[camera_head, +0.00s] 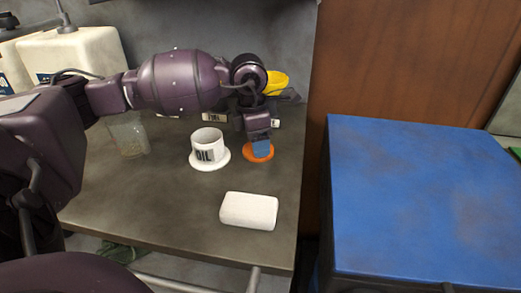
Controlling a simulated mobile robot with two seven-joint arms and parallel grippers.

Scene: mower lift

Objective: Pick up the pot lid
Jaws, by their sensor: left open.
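A round orange disc (258,156), which looks like the pot lid, lies flat on the workbench right of the pot. My left gripper (261,143) points down right over the disc and hides part of it. The gripper is open; a blue piece shows at its tips, and I cannot tell whether it touches the disc. A white pot (207,143) marked OIL stands upright on a white round base (211,166), left of the disc. My right gripper is not in view.
A white rounded block (249,210) lies near the bench's (165,215) front. A clear jar (128,138) stands at the left, with white jugs (75,58) behind. A yellow object (277,82) shows behind my arm. A blue cabinet (425,195) stands at the right.

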